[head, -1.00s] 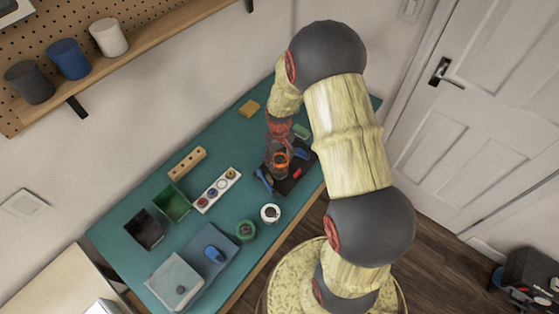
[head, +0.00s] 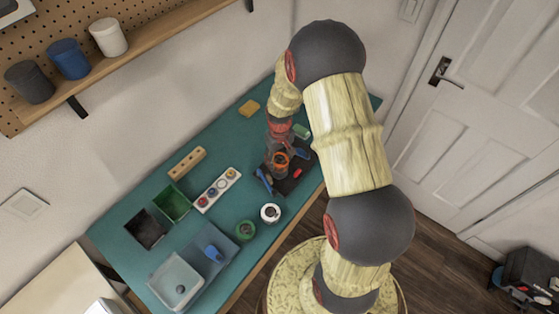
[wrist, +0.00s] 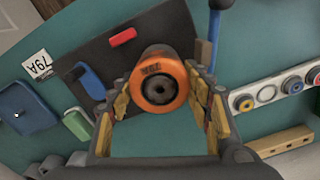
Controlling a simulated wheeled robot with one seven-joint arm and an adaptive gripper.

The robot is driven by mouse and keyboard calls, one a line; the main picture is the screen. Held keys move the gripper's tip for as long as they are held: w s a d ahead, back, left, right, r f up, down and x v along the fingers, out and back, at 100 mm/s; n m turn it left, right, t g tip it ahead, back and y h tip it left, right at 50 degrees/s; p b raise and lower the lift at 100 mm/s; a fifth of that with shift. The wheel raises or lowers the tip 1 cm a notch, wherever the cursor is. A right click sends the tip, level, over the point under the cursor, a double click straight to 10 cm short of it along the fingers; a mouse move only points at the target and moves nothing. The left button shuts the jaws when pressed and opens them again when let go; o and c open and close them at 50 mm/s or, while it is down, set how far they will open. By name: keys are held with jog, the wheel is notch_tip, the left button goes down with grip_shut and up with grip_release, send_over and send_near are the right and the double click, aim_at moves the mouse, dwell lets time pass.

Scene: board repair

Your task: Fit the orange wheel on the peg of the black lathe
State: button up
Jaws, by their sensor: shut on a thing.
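The orange wheel (wrist: 158,62) has a dark hub and sits between the two fingers of my gripper (wrist: 160,85) in the wrist view. The fingers are shut on its sides. The black lathe (wrist: 88,52) lies behind the wheel, with a red block (wrist: 123,36), a blue handle (wrist: 90,82) and a blue lever (wrist: 218,22). In the head view, the wheel (head: 281,158) is over the black lathe (head: 288,184), under my wrist. The peg is hidden, so I cannot tell whether the wheel is around it.
A white strip with coloured rings (head: 217,190) and a wooden block with holes (head: 187,163) lie left of the lathe. A green block (head: 301,131) lies behind the lathe.

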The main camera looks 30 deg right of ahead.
jog(key=shift+f+b, duration=1)
jog(key=shift+f, duration=0.9)
dwell(1.6)
jog(key=o, duration=1.3)
jog(key=shift+c, duration=0.6)
jog(key=shift+o, duration=1.1)
jog(key=shift+r, duration=0.1)
jog(key=shift+c, duration=0.2)
jog(key=shift+o, duration=0.8)
jog(key=shift+r+p, duration=0.7)
jog(key=shift+r, duration=0.25)
jog(key=shift+r+p, duration=1.75)
jog(key=shift+r, duration=0.75)
